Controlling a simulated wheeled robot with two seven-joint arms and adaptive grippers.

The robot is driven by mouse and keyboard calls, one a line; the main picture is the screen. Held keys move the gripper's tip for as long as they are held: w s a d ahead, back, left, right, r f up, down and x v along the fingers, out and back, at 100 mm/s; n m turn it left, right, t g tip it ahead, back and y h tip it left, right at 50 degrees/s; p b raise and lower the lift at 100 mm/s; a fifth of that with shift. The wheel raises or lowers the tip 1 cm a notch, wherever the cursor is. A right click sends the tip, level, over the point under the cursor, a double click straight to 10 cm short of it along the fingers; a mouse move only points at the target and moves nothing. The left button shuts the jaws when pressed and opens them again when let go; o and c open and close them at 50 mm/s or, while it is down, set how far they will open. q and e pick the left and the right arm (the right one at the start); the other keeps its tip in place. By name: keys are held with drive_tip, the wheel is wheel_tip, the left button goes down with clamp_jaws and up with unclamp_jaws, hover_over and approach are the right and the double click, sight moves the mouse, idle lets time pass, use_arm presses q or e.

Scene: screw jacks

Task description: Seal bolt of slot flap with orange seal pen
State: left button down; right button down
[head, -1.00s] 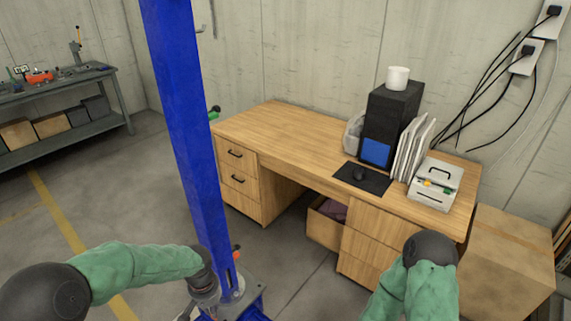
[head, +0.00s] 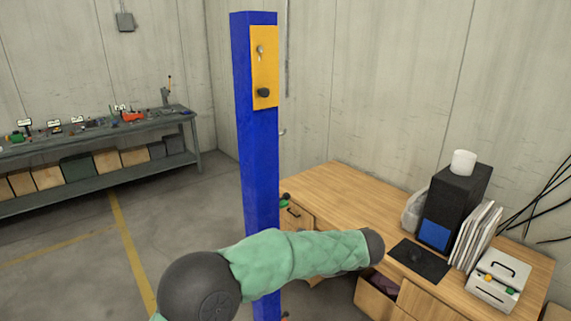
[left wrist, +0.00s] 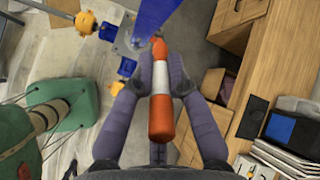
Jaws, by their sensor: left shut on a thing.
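In the left wrist view, my left gripper (left wrist: 161,62) is shut on the orange seal pen (left wrist: 161,118). The pen has an orange body, a white band between the fingers and a narrow orange tip pointing away from the wrist. In the head view, my left arm crosses in front of the blue post (head: 258,160); its gripper and the pen do not show there. A yellow panel (head: 264,68) with a key and a dark knob is on the post's upper part. I cannot make out a slot flap or its bolt. My right gripper is not in view.
A wooden desk (head: 345,190) at the right holds a black computer tower (head: 462,190), papers and a grey box (head: 500,278). A workbench (head: 100,132) with tools stands at the back left. Floor between bench and post is clear. Blue and yellow jack parts (left wrist: 122,83) lie below the pen.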

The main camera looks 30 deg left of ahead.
use_arm(q)
drive_tip(key=s+a+r+m+t+y+p, duration=0.1)
drive_tip(key=s+a+r+t+y+p, duration=0.35)
drive_tip(key=r, duration=1.35)
drive_tip(key=w+d+r+m+t+h+p, duration=0.15)
drive_tip(key=r+p, duration=0.55)
drive_tip(key=r, duration=1)
drive_tip(key=s+a+r+m+t+y+p, duration=0.1)
drive_tip(key=s+a+r+t+y+p, duration=0.3)
drive_tip(key=r, duration=1.4)
drive_tip(key=shift+g+h, duration=0.5)
drive_tip(key=shift+g, duration=0.2)
drive_tip(key=w, duration=0.1)
drive_tip(key=w+a+p, duration=0.1)
drive_tip(key=w, duration=0.1)
drive_tip(key=w+p, duration=0.1)
drive_tip(key=w, duration=0.1)
drive_tip(key=shift+w+a+r, duration=0.1)
drive_tip(key=shift+a, duration=0.3)
drive_tip(key=shift+w+d, duration=0.1)
drive_tip(key=shift+w, duration=0.05)
drive_tip(key=shift+w+a, duration=0.25)
drive_tip(key=shift+a, duration=0.4)
drive_tip(key=shift+b, duration=0.4)
